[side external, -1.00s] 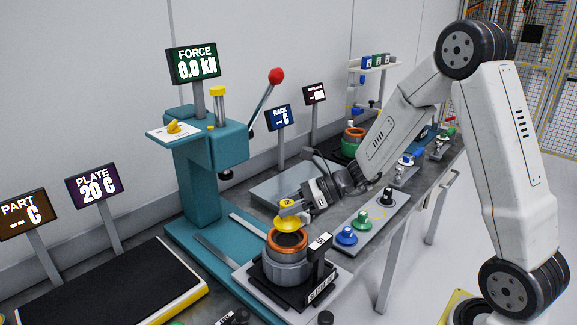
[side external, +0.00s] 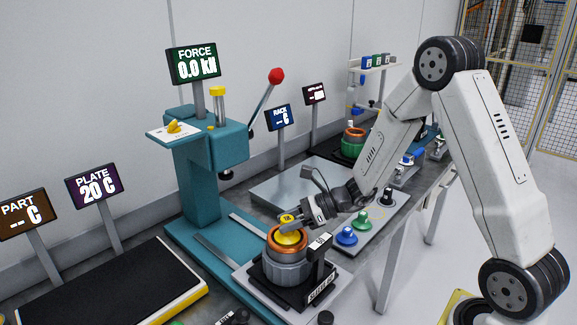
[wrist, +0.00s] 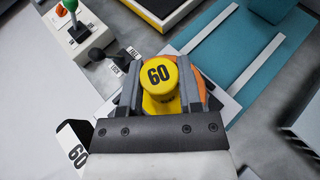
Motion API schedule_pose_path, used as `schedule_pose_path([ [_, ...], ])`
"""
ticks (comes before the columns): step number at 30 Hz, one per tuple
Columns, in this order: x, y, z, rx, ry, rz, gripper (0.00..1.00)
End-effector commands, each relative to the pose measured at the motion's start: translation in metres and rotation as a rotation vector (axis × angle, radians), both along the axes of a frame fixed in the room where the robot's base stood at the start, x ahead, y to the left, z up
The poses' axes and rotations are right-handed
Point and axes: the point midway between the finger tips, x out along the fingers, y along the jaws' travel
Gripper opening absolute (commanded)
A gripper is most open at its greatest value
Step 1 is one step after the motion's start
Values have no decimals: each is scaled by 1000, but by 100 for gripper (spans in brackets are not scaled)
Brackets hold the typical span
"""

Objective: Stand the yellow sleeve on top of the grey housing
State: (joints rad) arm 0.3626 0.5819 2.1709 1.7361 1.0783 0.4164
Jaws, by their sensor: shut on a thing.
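The yellow sleeve (side external: 289,238), marked 60 on its top in the wrist view (wrist: 159,76), is upright between the fingers of my gripper (side external: 291,222). My gripper, also in the wrist view (wrist: 160,92), is shut on it. The sleeve is down at the orange ring in the top of the grey housing (side external: 285,273). Its lower part is hidden, so I cannot tell whether it rests there. The housing stands in a black holder on a light plate.
A teal press (side external: 198,180) with a red-knobbed lever stands behind left. A black plate (side external: 105,285) lies front left. Blue (side external: 346,236) and green (side external: 363,221) knob-like parts stand on a tray to the right. A labelled black post (side external: 319,258) rises beside the housing.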

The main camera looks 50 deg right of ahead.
Motion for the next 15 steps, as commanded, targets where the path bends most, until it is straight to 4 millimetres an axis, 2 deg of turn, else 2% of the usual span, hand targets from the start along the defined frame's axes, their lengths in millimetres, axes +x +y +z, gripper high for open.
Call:
schedule_pose_path([
  [8, 0, 0, -3, 1, -1, 0, 0],
  [9, 0, 0, -3, 0, 0, 0, 54],
  [12, 0, 0, -3, 0, 0, 0, 80],
  [15, 0, 0, -3, -1, 1, 0, 80],
])
